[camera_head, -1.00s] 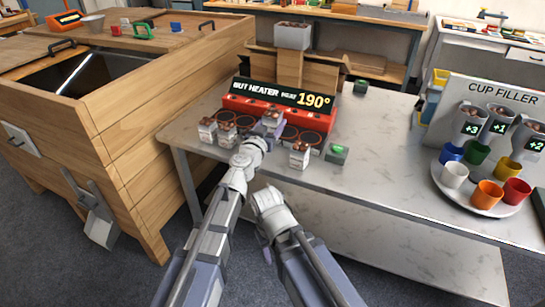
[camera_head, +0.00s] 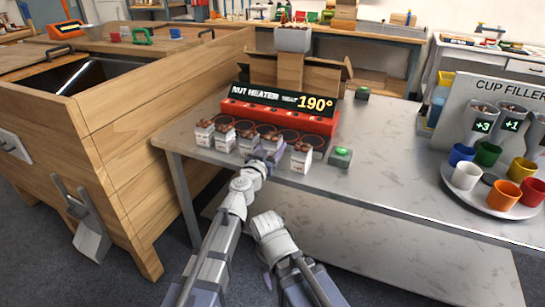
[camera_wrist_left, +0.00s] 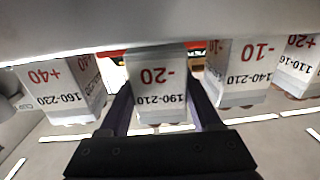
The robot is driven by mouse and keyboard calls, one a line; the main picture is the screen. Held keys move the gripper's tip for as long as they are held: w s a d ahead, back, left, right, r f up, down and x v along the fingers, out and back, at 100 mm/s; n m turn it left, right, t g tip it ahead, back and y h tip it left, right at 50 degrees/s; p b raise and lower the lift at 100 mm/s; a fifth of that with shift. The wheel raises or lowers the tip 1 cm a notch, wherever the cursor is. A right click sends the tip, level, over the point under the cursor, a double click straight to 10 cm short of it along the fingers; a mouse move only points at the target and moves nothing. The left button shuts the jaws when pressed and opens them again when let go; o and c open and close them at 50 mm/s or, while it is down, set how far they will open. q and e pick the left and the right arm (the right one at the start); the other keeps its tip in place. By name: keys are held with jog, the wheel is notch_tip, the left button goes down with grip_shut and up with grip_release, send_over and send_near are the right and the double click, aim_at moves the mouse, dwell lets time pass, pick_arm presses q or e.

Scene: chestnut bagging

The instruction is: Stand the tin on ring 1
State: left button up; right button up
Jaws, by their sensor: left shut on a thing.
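In the head view my left gripper (camera_head: 264,157) is at the front of the heater, in the row of white tins. It is shut on a white tin with brown chestnuts on top (camera_head: 271,143). In the left wrist view the tin (camera_wrist_left: 158,85) sits between both fingers, its label upside down, reading -20 and 190-210. The nut heater (camera_head: 280,117) is red, with several dark rings (camera_head: 290,137) on the table before it. No ring numbers are legible. Whether the held tin touches the table is unclear.
Other tins stand close by: two on the left (camera_head: 204,133) (camera_head: 224,137), one left of the held tin (camera_head: 249,142), one right (camera_head: 301,156). A green-topped box (camera_head: 339,157) is further right. The table's middle (camera_head: 390,150) is clear before the cup tray (camera_head: 485,200).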

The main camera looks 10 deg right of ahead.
pick_arm(q)
jog(key=shift+f, duration=0.45)
jog(key=shift+f, duration=0.1)
jog(key=shift+f, duration=0.15)
jog(key=o, duration=1.5)
